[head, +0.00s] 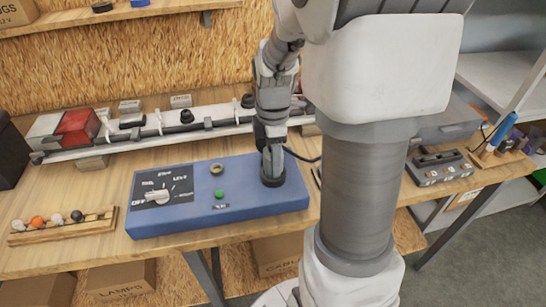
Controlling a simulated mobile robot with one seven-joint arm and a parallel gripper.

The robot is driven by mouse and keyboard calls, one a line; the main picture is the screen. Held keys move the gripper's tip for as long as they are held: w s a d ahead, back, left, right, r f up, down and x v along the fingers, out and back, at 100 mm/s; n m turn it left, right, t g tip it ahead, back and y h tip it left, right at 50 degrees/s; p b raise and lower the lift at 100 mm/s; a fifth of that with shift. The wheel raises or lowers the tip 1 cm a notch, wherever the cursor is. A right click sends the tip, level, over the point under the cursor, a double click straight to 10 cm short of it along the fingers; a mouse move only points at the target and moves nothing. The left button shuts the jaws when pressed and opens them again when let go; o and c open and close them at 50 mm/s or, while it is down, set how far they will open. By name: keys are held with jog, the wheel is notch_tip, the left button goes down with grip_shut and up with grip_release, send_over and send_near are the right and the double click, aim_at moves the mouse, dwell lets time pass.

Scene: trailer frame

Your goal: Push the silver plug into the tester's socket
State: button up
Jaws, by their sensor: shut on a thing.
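The tester is a blue box (240,212) on the wooden bench, with a dial plate (162,190) on its left. A round dark socket (272,181) sits near the right end of its top. My gripper (271,162) points down right over this socket, its fingers closed on the silver plug. The plug is mostly hidden by the fingers, and I cannot tell how deep it sits in the socket. A black cable (302,157) runs from behind the fingers to the right.
A green button (220,195) and a small round fitting (217,169) are on the tester. Behind it lies a light bar (170,128) with a red lamp (77,126). A wooden rack of small balls (62,226) is left; a grey connector block (440,166) is right.

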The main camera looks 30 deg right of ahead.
jog(key=shift+f+b, duration=0.35)
jog(key=shift+f, duration=0.15)
